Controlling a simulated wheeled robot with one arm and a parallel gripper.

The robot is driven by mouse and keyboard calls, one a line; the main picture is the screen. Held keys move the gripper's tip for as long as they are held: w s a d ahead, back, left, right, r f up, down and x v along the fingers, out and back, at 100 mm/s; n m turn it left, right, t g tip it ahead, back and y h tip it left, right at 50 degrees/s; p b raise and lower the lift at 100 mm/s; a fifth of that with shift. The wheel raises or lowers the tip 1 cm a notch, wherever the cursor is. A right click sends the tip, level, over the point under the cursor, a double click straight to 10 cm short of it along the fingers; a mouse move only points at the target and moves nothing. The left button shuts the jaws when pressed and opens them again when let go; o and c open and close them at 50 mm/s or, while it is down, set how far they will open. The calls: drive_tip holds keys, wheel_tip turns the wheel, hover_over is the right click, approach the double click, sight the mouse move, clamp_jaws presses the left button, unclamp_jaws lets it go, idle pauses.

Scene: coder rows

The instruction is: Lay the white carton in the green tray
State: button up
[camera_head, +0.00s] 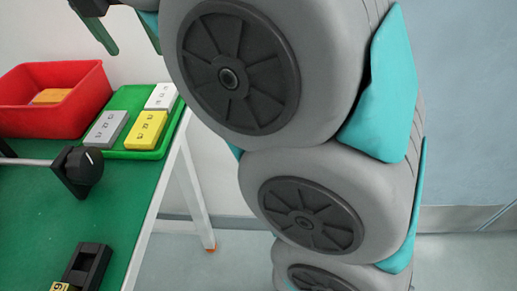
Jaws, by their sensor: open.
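The white carton (161,97) lies flat in the far right part of the green tray (138,91). A yellow carton (147,130) and a grey carton (106,129) lie in the same tray, nearer to me. My gripper (124,36) shows at the top edge, above and behind the tray in the picture, open and apart from the white carton. Its upper part is cut off by the frame, and nothing shows between its fingers.
A red bin (88,106) with an orange block (51,96) stands left of the tray. On the green table (75,205) are a black device with a round knob (92,161) and a black holder (88,268) in front. My arm fills the middle.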

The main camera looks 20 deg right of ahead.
drive_tip(key=s+d+f+m+g, duration=0.2)
drive_tip(key=s+d+f+m, duration=0.2)
drive_tip(key=d+f+m, duration=0.3)
drive_tip(key=s+d+f+m+g, duration=0.1)
drive_tip(key=s+d+f+m, duration=0.4)
drive_tip(key=d+f+m, duration=0.25)
drive_tip(key=s+d+f+m+g+y, duration=0.1)
drive_tip(key=s+d+f+m, duration=0.3)
drive_tip(key=s+f+m, duration=1.1)
drive_tip(key=shift+s+f+m+g+y, duration=0.3)
drive_tip(key=shift+s+f+m+g, duration=0.1)
drive_tip(key=shift+s+m+g, duration=0.6)
